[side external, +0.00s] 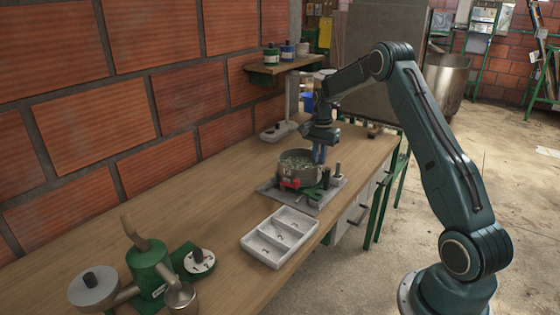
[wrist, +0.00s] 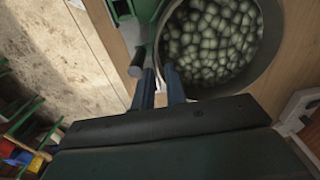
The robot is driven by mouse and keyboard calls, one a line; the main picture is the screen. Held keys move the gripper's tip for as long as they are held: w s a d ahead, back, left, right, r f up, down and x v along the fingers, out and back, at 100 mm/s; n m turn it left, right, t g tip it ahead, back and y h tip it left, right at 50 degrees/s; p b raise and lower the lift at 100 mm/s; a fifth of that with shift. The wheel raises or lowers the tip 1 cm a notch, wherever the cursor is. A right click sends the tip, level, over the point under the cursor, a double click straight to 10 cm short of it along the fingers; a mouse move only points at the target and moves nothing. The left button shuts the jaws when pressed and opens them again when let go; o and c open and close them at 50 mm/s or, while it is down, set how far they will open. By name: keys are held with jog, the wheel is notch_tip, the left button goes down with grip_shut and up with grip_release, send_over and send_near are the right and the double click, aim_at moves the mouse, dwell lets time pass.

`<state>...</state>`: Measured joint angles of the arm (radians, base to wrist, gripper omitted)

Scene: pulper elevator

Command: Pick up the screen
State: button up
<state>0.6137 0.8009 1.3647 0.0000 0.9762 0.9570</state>
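I cannot tell for sure which thing is the screen. A grey disc with a dark knob (side external: 97,287) and a pale numbered disc with a dark knob (side external: 200,262) lie at the near left of the bench. My gripper (side external: 319,154) points down at the right side of a round metal pot (side external: 291,172). In the wrist view, the two blue fingers of my gripper (wrist: 160,76) stand apart at the left rim of the pot (wrist: 268,72), with a gap between them. Whether they touch the rim is unclear. The pot is full of greenish-grey rounded pieces (wrist: 208,42).
The pot sits on a grey base with green parts (side external: 325,192). A white compartment tray (side external: 278,237) lies in front of it. A green hand-cranked machine (side external: 150,268) stands at the near left. A brick wall (side external: 110,85) borders the bench (side external: 110,220), whose middle left is clear.

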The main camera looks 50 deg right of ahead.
jog(key=shift+f, duration=1.1)
grip_shut()
jog(key=shift+r, duration=0.25)
notch_tip(320, 180, up, 20)
jog(key=shift+f, duration=0.15)
dwell(0.6)
